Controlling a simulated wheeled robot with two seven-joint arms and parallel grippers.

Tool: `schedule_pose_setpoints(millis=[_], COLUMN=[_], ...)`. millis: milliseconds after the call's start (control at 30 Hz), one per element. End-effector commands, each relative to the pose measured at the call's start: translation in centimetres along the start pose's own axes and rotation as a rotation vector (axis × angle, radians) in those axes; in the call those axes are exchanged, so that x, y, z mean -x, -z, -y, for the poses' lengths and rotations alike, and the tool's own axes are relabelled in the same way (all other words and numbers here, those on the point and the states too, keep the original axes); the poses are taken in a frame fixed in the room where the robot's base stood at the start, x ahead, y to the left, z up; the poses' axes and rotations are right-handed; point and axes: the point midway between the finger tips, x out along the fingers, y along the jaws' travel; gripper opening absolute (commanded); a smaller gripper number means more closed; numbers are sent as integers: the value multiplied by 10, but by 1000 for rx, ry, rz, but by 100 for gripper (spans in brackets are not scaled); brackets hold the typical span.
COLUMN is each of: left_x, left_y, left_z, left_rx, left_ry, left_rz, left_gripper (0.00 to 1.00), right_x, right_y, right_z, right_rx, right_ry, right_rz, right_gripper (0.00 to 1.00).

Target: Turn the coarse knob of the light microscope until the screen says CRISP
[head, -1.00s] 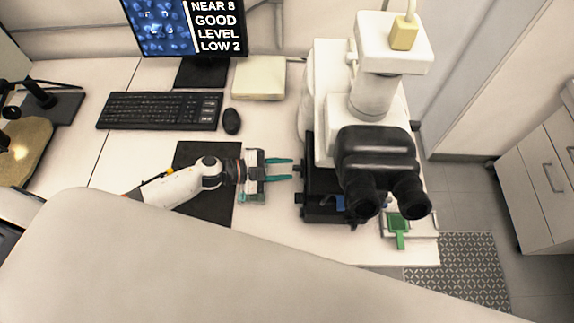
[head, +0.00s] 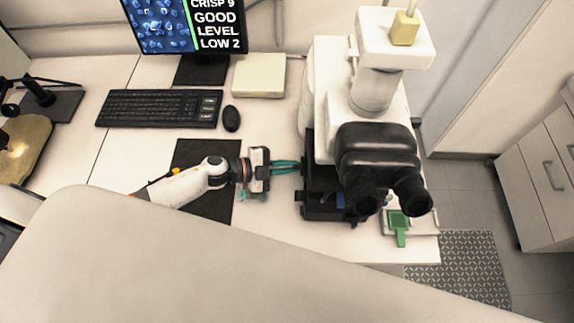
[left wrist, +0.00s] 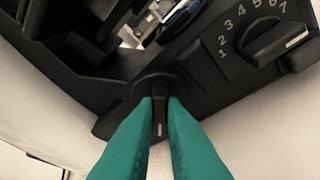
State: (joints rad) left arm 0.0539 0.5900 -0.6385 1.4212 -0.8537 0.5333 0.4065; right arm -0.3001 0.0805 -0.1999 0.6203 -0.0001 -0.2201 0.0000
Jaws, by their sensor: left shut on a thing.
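The light microscope (head: 372,95) stands on the right of the desk, white with black eyepieces and a black lower body. Its coarse knob (left wrist: 159,92) is black with a pale mark and shows between the green fingertips in the left wrist view. My left gripper (head: 299,167) reaches in from the left. Its green fingers (left wrist: 159,115) are shut on the knob, one on each side. The screen (head: 185,27) at the back left reads CRISP 9, GOOD, LEVEL, LOW 2. The top of the screen is cut off. My right gripper is out of view.
A dial numbered 1 to 7 (left wrist: 270,42) sits right of the knob in the left wrist view. A keyboard (head: 158,109), mouse (head: 231,120) and pale pad (head: 259,77) lie behind my arm. A green piece (head: 398,226) lies at the desk's front right.

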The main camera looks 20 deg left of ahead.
Motion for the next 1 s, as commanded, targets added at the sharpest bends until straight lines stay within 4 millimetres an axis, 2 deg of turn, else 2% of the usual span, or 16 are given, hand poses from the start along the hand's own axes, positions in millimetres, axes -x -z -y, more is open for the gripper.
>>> schedule_pose_setpoints(millis=[233, 267, 300, 400, 667, 767, 867, 1000], left_x=[0, 0, 0, 0, 1, 7, 22, 52], left_y=[1, 1, 1, 0, 0, 1, 2, 3], left_z=[1, 1, 1, 0, 0, 1, 2, 4], left_rx=[-8, -8, -8, -8, -8, -9, -8, -8], left_ry=[-2, -2, -2, -2, -2, -1, 1, 3], left_rz=[-2, -2, -2, -1, -1, -2, -2, -3], left_gripper=[0, 13, 20, 32, 32, 32, 32, 32], right_x=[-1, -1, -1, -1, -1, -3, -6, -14], right_y=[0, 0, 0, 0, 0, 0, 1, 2], right_z=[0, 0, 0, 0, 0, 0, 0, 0], right_rx=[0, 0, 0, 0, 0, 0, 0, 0], right_ry=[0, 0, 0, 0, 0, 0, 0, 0], right_rz=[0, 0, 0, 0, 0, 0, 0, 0], right_gripper=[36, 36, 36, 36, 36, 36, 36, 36])
